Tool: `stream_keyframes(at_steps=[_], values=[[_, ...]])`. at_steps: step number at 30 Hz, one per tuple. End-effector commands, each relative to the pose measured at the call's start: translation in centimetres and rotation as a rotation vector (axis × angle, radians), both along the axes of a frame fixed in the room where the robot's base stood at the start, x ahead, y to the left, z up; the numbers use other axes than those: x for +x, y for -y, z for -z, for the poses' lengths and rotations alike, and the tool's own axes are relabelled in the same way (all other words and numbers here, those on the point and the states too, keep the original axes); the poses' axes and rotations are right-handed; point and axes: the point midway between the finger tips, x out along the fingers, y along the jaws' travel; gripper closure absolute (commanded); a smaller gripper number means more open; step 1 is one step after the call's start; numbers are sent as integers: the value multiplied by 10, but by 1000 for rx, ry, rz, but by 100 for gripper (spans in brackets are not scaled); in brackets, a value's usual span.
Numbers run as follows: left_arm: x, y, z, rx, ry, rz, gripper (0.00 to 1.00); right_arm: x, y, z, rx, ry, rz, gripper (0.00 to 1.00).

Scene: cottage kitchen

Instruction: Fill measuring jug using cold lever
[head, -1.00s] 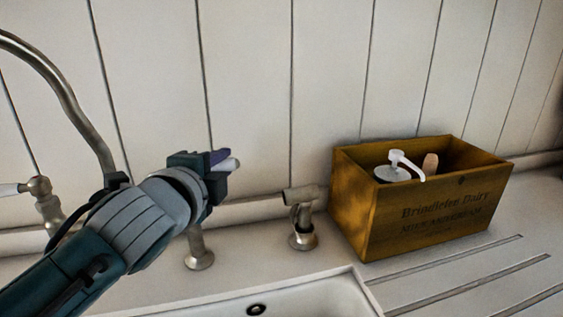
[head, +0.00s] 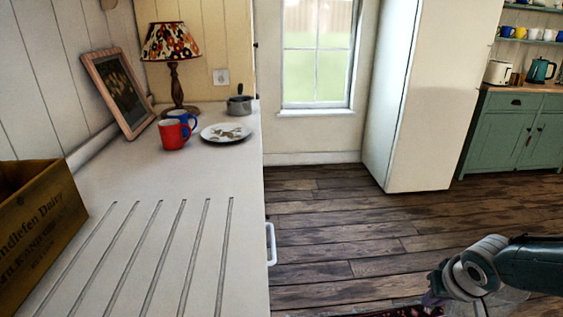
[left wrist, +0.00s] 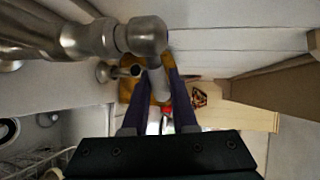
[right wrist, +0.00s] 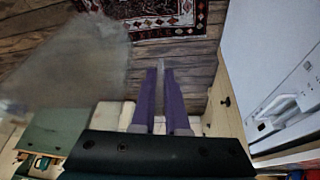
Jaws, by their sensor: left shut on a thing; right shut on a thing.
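My right gripper (head: 434,297) is low at the right of the head view, over the wooden floor. It is shut on the clear measuring jug (head: 503,302), which is partly cut off by the frame. In the right wrist view the see-through jug (right wrist: 70,65) bulges out to the left of the purple fingers; whether it holds water I cannot tell. My left gripper (left wrist: 158,75) is outside the head view. In the left wrist view its purple fingers are shut on a pale tap lever (left wrist: 158,85), beside the metal tap body (left wrist: 90,40). The spout's outlet is not clear.
The ribbed drainer (head: 150,250) has a wooden crate (head: 45,225) at its left. A red mug (head: 173,134), plate (head: 226,132), lamp (head: 172,50) and picture frame (head: 122,95) stand farther back. Open floor (head: 340,215) lies right of the counter. A rug (right wrist: 160,15) lies below the jug.

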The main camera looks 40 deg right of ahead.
Motion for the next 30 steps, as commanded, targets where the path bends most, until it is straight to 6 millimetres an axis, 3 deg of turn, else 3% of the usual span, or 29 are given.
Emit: stream_keyframes(at_steps=[20, 21, 28, 30], values=[[-4, 1, 2, 5, -5, 66, 100, 0, 0, 1, -1, 0, -1, 100], [-4, 1, 2, 5, -5, 66, 70, 0, 0, 1, -1, 1, 0, 100], [-4, 1, 1, 2, -2, 66, 45, 0, 0, 1, -1, 0, -1, 100], [-4, 1, 1, 2, -1, 66, 44, 0, 0, 1, -1, 0, -1, 100]])
